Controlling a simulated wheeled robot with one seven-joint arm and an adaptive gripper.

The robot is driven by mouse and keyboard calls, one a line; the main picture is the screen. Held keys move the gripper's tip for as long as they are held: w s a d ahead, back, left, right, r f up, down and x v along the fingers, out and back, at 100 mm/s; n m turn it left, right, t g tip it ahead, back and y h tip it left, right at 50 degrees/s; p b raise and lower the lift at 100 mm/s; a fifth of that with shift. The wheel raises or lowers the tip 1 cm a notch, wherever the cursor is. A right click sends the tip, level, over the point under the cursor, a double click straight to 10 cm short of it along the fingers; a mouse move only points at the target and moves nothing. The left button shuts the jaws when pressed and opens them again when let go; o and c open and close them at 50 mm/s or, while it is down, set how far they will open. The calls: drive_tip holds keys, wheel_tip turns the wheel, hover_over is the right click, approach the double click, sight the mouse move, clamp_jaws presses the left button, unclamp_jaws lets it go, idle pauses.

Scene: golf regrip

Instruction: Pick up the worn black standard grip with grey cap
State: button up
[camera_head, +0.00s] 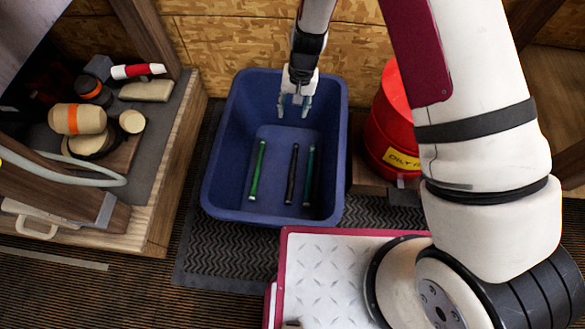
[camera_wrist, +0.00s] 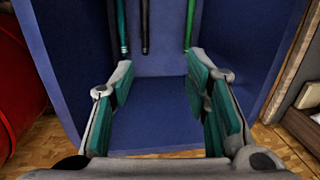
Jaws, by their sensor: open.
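The black grip (camera_head: 291,173) lies in the blue bin (camera_head: 222,160), between a green grip (camera_head: 258,170) and a teal grip (camera_head: 309,175). Its near end looks light grey. My gripper (camera_head: 294,106) is open and empty over the far part of the bin, beyond the far ends of the grips. In the wrist view, my gripper's fingers (camera_wrist: 162,82) stand apart with blue bin floor between them. The black grip (camera_wrist: 145,24) shows ahead at the top, with the teal grip (camera_wrist: 122,25) left and the green grip (camera_wrist: 190,22) right; their other ends are cut off.
The bin walls rise around the grips. A red can (camera_head: 395,125) with a yellow label stands right of the bin. A wooden workbench (camera_head: 150,190) with tools is on the left. A dark ribbed mat (camera_head: 225,250) lies under the bin.

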wheel_tip(320, 180, down, 10)
drive_tip(key=s+a, duration=0.1)
drive_tip(key=s, duration=0.1)
drive_tip(key=h, duration=0.1)
hover_over(292, 174)
wheel_tip(292, 174, down, 11)
wheel_tip(292, 174, down, 7)
drive_tip(key=shift+s+f+b, duration=0.1)
drive_tip(key=shift+s+b, duration=0.05)
drive_tip(key=shift+b, duration=0.9)
drive_tip(key=shift+f+b, duration=1.9)
drive_tip(key=shift+f, duration=1.35)
clamp_jaws()
